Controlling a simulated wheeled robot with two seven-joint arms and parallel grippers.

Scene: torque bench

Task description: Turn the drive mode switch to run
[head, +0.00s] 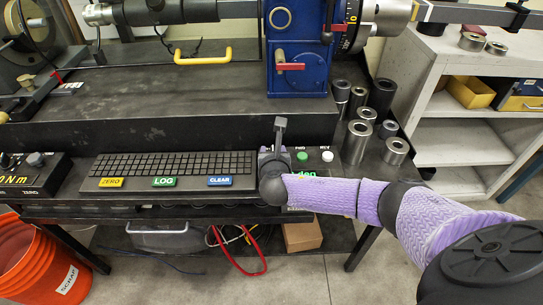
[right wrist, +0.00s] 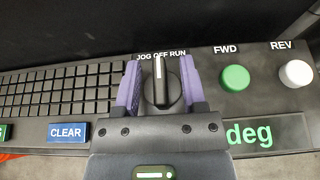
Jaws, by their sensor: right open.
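The drive mode switch (right wrist: 161,85) is a black round knob with a white pointer line, under the labels JOG, OFF and RUN in the right wrist view. Its pointer stands nearly upright, at OFF. My right gripper (right wrist: 159,72) is open, with one purple finger on each side of the knob; a gap shows at each side near the tips. In the head view my right gripper (head: 279,135) is over the console and hides most of the switch. My left gripper is not in view.
Right of the switch are a green FWD button (right wrist: 234,78) and a white REV button (right wrist: 295,74). A black keypad (head: 175,164) with ZERO, LOG and CLEAR keys lies left. A blue machine (head: 297,50) stands behind; metal sockets (head: 357,140) stand at right.

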